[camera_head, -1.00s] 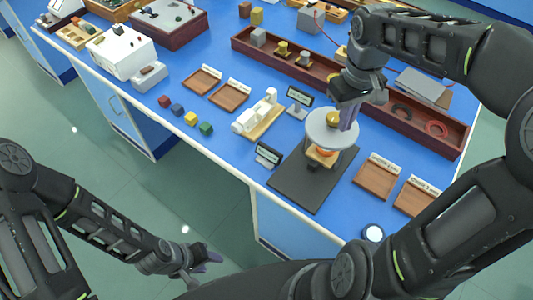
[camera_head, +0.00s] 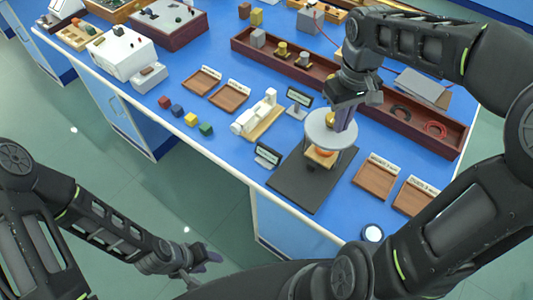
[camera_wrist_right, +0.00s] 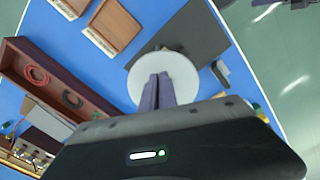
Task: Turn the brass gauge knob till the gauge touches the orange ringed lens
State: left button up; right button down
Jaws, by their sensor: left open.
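The gauge has a round pale disc (camera_head: 318,132) above a dark base plate (camera_head: 290,185). The brass knob (camera_head: 333,113) stands on top of the disc, partly covered by my right gripper. The orange ringed lens (camera_head: 322,153) sits under the disc on a wooden block; any gap between it and the gauge is too small to tell. My right gripper (camera_head: 343,122) points down at the knob. In the right wrist view its fingers (camera_wrist_right: 157,84) lie close together over the disc (camera_wrist_right: 205,85), and the knob is hidden. My left gripper (camera_head: 205,260) is open and empty, off the bench.
Wooden trays (camera_head: 375,178) lie right of the base plate and a long dark-red rack (camera_head: 375,100) behind it. Small dark signs (camera_head: 267,155), a white device on a wooden base (camera_head: 262,120) and coloured cubes (camera_head: 191,119) stand to the left. A round white-topped item (camera_head: 373,233) sits near the front edge.

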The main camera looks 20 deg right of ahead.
jog(key=shift+w+a+r, duration=0.1)
jog(key=shift+w+a, duration=0.05)
jog(key=shift+a, duration=0.15)
jog(key=shift+s, duration=0.4)
dwell(0.5)
notch_tip(320, 180, up, 6)
jog(key=p, duration=0.5)
